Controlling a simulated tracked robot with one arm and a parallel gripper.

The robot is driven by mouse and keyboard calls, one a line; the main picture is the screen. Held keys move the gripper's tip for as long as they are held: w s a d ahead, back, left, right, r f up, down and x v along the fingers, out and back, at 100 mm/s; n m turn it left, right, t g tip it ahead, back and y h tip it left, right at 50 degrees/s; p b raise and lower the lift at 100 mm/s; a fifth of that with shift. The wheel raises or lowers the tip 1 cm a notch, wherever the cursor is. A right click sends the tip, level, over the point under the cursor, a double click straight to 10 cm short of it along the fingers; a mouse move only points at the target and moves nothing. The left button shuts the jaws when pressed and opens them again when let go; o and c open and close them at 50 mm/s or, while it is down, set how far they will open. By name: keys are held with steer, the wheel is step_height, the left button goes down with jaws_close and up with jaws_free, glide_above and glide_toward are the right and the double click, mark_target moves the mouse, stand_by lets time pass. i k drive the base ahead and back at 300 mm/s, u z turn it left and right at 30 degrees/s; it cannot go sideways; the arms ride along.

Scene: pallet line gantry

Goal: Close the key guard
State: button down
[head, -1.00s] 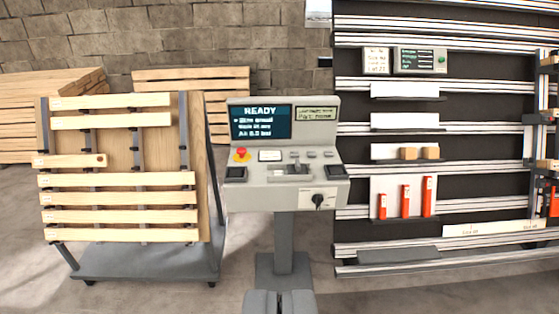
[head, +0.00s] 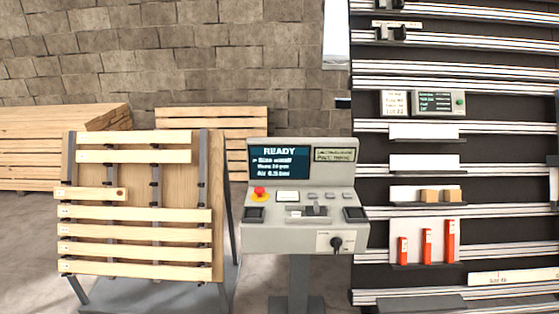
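The grey control console (head: 262,240) stands on a post in the middle. Its dark screen (head: 279,162) reads READY. A black key-like knob (head: 336,243) sits on a pale plate on the console's front face, at the lower right. A small grey raised part (head: 314,208) sits over a pale slot on the sloped top. I cannot tell which part is the key guard, or whether it is open or shut. My gripper is not in view.
A red button on a yellow base (head: 260,193) is at the console's left. A slatted pallet rack (head: 140,215) stands close on the left. A railed wall frame (head: 490,180) with red blocks (head: 427,246) is on the right. Stacked timber (head: 50,145) lies behind.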

mark_target(316, 211)
steer(key=z, duration=0.45)
steer(key=i, duration=2.35)
steer(key=u, duration=0.45)
